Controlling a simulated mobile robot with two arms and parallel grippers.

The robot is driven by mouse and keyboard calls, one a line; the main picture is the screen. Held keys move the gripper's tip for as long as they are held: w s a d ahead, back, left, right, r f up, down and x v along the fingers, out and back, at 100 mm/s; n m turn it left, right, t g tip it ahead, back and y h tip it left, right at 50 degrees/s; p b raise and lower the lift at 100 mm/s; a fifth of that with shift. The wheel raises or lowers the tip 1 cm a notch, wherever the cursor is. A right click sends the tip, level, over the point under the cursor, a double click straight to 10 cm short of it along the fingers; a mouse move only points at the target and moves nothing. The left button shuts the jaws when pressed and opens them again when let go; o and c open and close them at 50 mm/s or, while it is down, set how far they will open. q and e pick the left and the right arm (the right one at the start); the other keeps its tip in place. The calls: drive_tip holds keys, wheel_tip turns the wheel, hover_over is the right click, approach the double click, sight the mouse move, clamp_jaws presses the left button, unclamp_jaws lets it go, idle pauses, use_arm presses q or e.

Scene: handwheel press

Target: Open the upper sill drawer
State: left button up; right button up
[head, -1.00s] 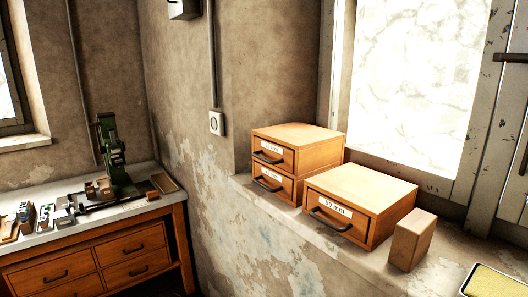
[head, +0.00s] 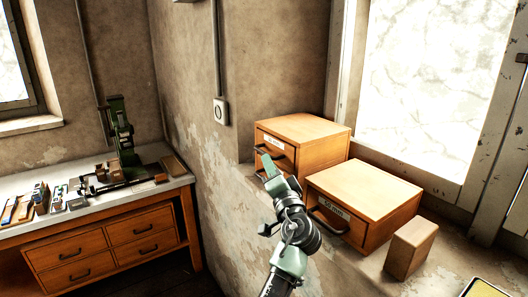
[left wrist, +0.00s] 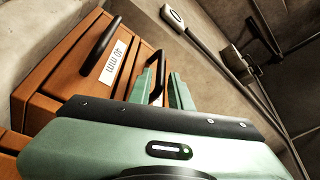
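The upper sill drawer (head: 274,140) is the top one of a wooden two-drawer stack at the wall corner; its front looks flush. Its dark bar handle (head: 268,152) is partly covered by my left gripper (head: 268,165) in the head view. In the left wrist view the fingers of the left gripper (left wrist: 163,90) stand apart, with the upper handle (left wrist: 156,75) between them and a gap still showing. The lower drawer's handle (left wrist: 103,42) and its "40 mm" label (left wrist: 114,62) lie beyond. My right gripper is not in view.
A single wooden drawer box (head: 365,190) stands right of the stack, close to my left arm. A wooden block (head: 411,248) stands on the sill in front. A workbench (head: 112,238) with tools is at the left.

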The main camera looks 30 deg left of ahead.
sight(263, 151)
use_arm(q)
drive_tip(key=p+x, duration=0.2)
drive_tip(key=x, duration=0.3)
drive_tip(key=shift+a+r, duration=0.15)
drive_tip(key=shift+a, duration=0.1)
drive_tip(key=shift+w+a, duration=0.3)
drive_tip(key=shift+w, duration=0.1)
drive_tip(key=shift+c, duration=0.3)
clamp_jaws()
idle(0.6)
